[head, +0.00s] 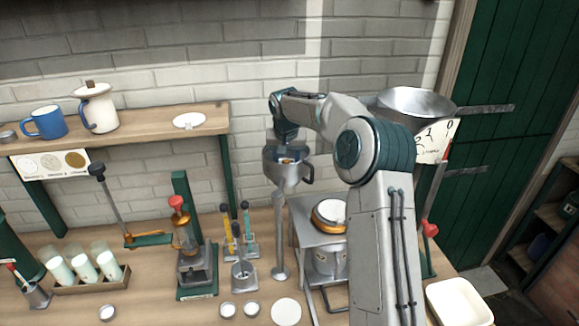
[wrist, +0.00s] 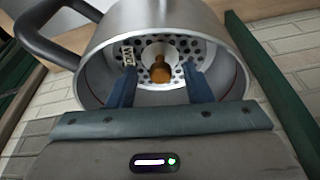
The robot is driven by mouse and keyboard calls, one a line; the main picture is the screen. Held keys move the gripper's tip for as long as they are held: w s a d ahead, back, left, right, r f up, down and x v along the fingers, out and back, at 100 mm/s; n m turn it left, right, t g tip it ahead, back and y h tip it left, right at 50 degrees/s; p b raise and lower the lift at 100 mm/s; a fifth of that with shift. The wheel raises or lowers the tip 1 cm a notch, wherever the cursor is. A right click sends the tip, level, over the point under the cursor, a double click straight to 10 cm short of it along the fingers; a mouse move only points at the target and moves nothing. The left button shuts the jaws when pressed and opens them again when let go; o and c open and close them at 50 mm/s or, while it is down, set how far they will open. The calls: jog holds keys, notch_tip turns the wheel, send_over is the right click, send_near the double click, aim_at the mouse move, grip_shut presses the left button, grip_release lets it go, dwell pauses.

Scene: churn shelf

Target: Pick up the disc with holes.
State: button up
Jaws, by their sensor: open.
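The disc with holes (wrist: 190,48) lies inside a round metal cup (wrist: 98,82) with a side handle. A brass-coloured knob (wrist: 161,72) stands at the disc's middle, and a small label with letters shows at its left. My gripper (wrist: 160,70) is open, with its two dark blue fingers reaching into the cup on either side of the knob. Whether the fingers touch the knob or the disc I cannot tell. In the head view the cup (head: 286,174) sits on top of a stand, below my gripper (head: 286,150), and the disc is mostly hidden inside it.
A wooden shelf (head: 140,125) at left holds a blue mug (head: 46,122) and a white jug (head: 98,112). A wide metal funnel (head: 414,103) is at right, partly behind my arm. A small table (head: 310,226) and a press (head: 190,262) stand near the cup.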

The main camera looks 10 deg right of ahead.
grip_shut()
